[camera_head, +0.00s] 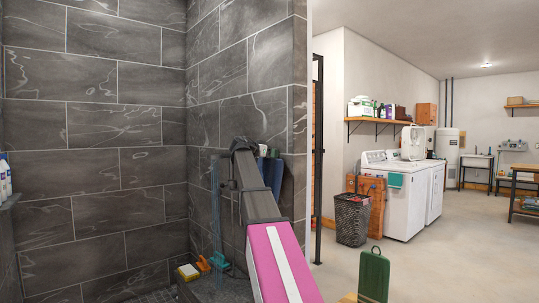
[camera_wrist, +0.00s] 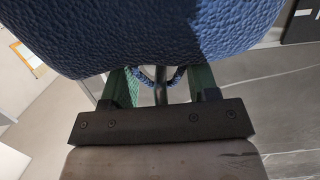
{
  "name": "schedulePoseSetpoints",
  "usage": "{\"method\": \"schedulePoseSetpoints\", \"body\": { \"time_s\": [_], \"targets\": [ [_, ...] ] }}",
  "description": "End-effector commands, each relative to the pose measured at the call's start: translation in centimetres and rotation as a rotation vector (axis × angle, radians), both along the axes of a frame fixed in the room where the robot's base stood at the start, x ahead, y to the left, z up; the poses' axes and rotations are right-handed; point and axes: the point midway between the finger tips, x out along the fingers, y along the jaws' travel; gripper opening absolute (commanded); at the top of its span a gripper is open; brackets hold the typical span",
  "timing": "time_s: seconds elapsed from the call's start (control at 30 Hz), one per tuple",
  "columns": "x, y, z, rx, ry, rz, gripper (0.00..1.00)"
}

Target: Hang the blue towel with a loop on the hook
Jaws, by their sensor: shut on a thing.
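The blue towel (camera_wrist: 160,35) fills the top of the wrist view, with its thick textured cloth close to the camera. Its blue cord loop (camera_wrist: 179,77) hangs down between the two green fingers of my gripper (camera_wrist: 165,84). A dark upright rod (camera_wrist: 160,92), which looks like the hook, stands at the loop between the fingers. I cannot tell whether the loop is around it or only beside it. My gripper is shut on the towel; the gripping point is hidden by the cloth. In the head view, part of the towel (camera_head: 273,172) shows behind my arm, near the dark tiled wall.
The dark tiled wall (camera_head: 225,90) is close behind my arm. A yellow sponge (camera_head: 188,272) and an orange item (camera_head: 203,264) lie on a low ledge. A black basket (camera_head: 352,219) and white washer (camera_head: 405,205) stand at right. Open floor (camera_head: 430,255) lies right.

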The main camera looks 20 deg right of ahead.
Motion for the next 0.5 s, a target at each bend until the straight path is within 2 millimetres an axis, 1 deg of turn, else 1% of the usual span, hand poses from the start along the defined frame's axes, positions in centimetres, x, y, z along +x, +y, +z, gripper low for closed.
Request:
{"method": "schedulePoseSetpoints", "body": {
  "time_s": [0.43,0.47,0.5],
  "targets": [
    [-0.01,-0.01,0.07,-0.001,0.000,0.000,0.00],
    [-0.01,0.00,0.07,-0.001,0.000,0.000,0.61],
    [-0.01,0.00,0.07,-0.001,0.000,0.000,0.74]
  ]
}}
